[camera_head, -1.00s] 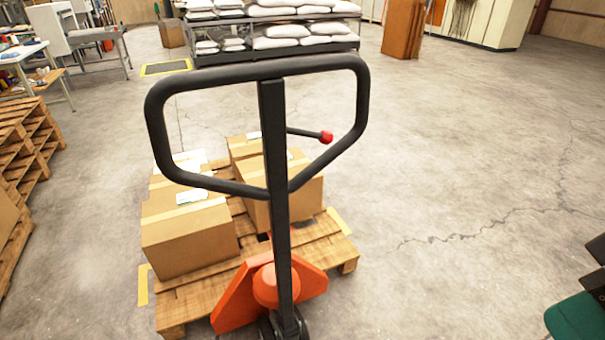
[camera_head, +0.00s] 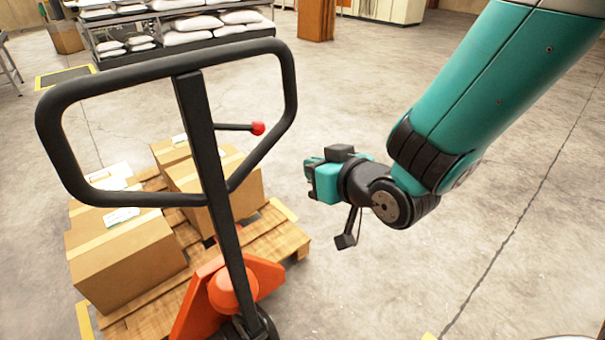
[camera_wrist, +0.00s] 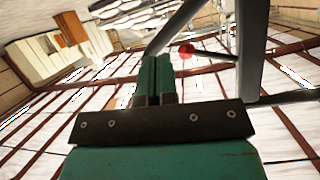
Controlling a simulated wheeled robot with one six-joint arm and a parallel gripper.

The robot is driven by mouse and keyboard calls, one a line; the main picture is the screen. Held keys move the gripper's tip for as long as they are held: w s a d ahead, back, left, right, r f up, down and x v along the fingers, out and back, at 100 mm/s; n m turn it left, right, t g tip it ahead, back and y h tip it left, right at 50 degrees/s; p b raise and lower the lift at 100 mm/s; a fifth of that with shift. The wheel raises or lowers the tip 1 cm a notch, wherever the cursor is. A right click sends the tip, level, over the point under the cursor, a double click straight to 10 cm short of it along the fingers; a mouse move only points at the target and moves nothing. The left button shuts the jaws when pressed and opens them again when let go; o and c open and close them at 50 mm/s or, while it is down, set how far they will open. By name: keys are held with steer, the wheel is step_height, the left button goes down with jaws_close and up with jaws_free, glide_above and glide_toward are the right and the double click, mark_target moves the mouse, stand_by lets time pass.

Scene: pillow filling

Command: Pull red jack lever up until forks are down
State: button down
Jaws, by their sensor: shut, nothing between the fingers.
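The jack's lever is a thin dark rod with a red knob (camera_head: 258,128), inside the black loop handle (camera_head: 292,85) of the orange pallet jack (camera_head: 228,290). The knob also shows in the wrist view (camera_wrist: 186,50), just beyond the fingertips and a little to their right. My gripper (camera_head: 309,170) is right of the handle, apart from the lever and pointing left toward it. In the wrist view its two teal fingers (camera_wrist: 155,72) are together with nothing between them. The jack's forks are hidden under the loaded pallet (camera_head: 285,235).
Cardboard boxes (camera_head: 125,255) sit on the wooden pallet behind the handle. A rack with white sacks (camera_head: 190,38) stands at the back left. An orange-brown stack (camera_head: 317,20) stands at the back. Open concrete floor lies to the right.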

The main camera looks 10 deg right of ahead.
mark_target(263, 150)
steer(key=w+a+t+y+p, duration=0.1)
steer(key=w+a+p, duration=0.1)
steer(key=w+a+n+t+y+p, duration=0.1)
steer(key=w+a+p, duration=0.1)
steer(key=w+a, duration=0.1)
steer(key=w+a+n+t+p, duration=0.1)
steer(key=w+a+p, duration=0.2)
steer(key=shift+y, duration=0.4)
steer(key=w+r+p, duration=0.1)
steer(key=p, duration=0.5)
steer(key=shift+w+a+r, duration=0.25)
steer(key=shift+w+r, duration=0.1)
steer(key=shift+w, duration=0.05)
steer(key=shift+s+a+f, duration=0.1)
steer(key=shift+s+a, duration=0.05)
steer(key=shift+a, duration=0.1)
steer(key=shift+s+d+f, duration=0.15)
steer(key=shift+s+f, duration=0.3)
steer(key=shift+f, duration=0.3)
steer(key=shift+s+f+p, duration=0.25)
steer(key=shift+f+p, duration=0.05)
steer(key=shift+s, duration=0.1)
